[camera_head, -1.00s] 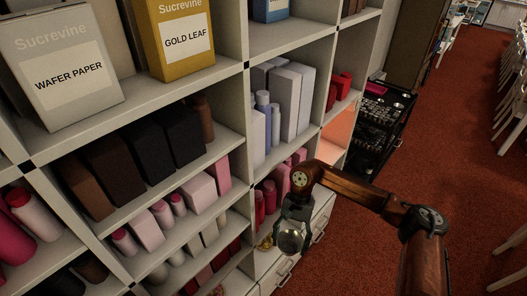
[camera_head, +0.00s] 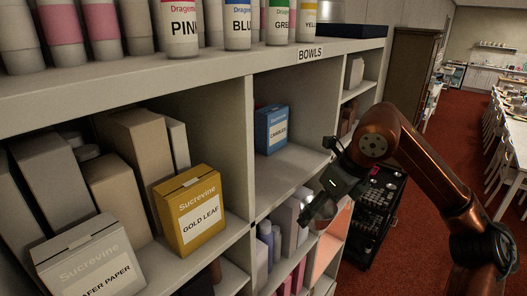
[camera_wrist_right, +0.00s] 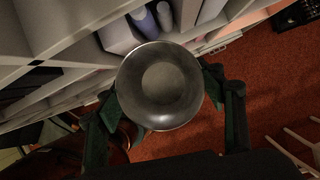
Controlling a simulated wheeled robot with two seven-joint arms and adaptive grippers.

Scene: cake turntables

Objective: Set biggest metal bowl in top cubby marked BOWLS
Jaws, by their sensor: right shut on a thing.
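The metal bowl (camera_wrist_right: 160,86) is round, grey and smooth. In the right wrist view it lies between the two fingers of my right gripper (camera_wrist_right: 158,98), which is shut on it. In the head view my right gripper (camera_head: 314,207) is in front of the shelf unit, below and right of the cubby under the BOWLS label (camera_head: 310,53). There the bowl is mostly hidden by the gripper. That top cubby (camera_head: 292,165) holds a blue CANDLES box (camera_head: 271,129) at its left, with bare shelf to the right. My left gripper is not in view.
A gold leaf box (camera_head: 190,212) and a wafer paper box (camera_head: 90,262) stand in the cubby to the left. Several labelled bottles (camera_head: 237,25) stand on top of the unit. A black cart (camera_head: 375,215) is beyond the gripper. Red floor is open at right.

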